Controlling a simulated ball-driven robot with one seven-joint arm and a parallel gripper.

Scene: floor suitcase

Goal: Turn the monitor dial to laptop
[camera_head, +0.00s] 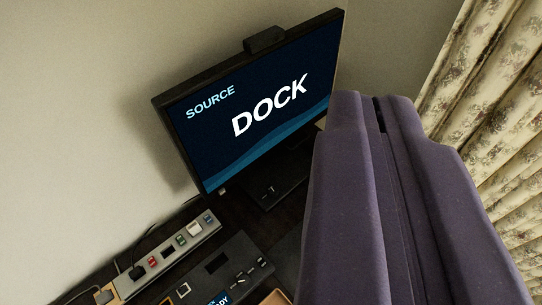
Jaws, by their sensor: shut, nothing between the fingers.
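The monitor (205,135) stands tilted in the picture against the wall, and its screen reads "SOURCE DOCK". Its dark base (285,183) shows below the screen, with a small light mark on it that is too small to make out. I cannot pick out the dial for certain. My gripper (377,98) fills the right of the view with its two purple fingers together and nothing between them. Its fingertips appear just right of the monitor's right edge, and the fingers hide part of the desk behind them.
A grey strip with coloured switches and plugs (190,238) lies on the dark desk at lower left. A dark box with a partly visible blue label (236,265) lies beside it. A small black block (264,39) sits atop the monitor. A patterned curtain (485,95) hangs at right.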

